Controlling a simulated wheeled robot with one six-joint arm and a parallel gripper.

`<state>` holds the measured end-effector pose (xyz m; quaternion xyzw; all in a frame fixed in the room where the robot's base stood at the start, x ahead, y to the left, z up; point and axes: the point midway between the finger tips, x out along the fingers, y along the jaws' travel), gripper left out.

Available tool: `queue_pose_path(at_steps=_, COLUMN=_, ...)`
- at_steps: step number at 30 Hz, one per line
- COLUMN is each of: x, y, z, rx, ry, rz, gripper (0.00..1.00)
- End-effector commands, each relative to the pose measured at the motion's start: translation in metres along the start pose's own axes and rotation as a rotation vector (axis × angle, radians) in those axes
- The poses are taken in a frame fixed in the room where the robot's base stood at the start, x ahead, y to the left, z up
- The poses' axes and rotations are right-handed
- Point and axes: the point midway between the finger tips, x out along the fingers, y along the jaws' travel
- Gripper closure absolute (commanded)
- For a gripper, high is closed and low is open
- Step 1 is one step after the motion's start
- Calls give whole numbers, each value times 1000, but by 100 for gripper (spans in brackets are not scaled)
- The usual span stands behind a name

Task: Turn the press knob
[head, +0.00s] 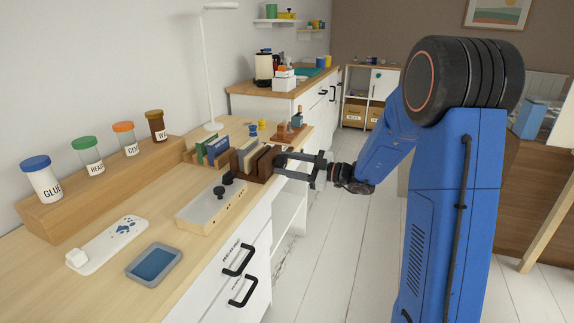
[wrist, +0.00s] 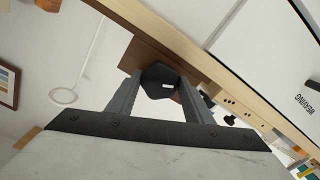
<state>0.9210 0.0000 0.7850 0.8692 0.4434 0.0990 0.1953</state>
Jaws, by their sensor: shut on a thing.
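The press (head: 266,177) is a dark brown wooden block at the front edge of the desk, with slabs standing in it. In the wrist view its brown wood (wrist: 143,54) lies behind the press knob (wrist: 160,84), a dark many-sided knob with a small white mark. My gripper (head: 283,165) reaches in from the right, level with the press's end face. In the wrist view my gripper (wrist: 159,78) has one finger on each side of the knob and is shut on it. The knob is mostly hidden by the fingers in the head view.
A pale box (head: 202,214) with a black knob on top stands close in front of the press. Coloured upright slabs (head: 213,150) are behind it. Drawers with black handles (head: 243,290) lie below. The floor to the right is clear.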

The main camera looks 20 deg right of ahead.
Motion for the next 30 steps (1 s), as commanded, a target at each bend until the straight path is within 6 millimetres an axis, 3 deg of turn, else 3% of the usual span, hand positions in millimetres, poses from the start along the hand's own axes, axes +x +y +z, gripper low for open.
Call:
queue_pose_path(at_steps=20, x=0, y=-1, z=1, rx=-54, ry=-3, rz=-2, gripper=76)
queue_pose_path(at_steps=21, x=0, y=0, z=1, rx=-54, ry=-3, rz=-2, gripper=44)
queue_pose_path(at_steps=22, x=0, y=0, z=1, rx=-54, ry=-3, rz=-1, gripper=37)
queue_pose_path(at_steps=30, x=0, y=0, z=0, rx=-55, ry=-1, rz=-1, gripper=35)
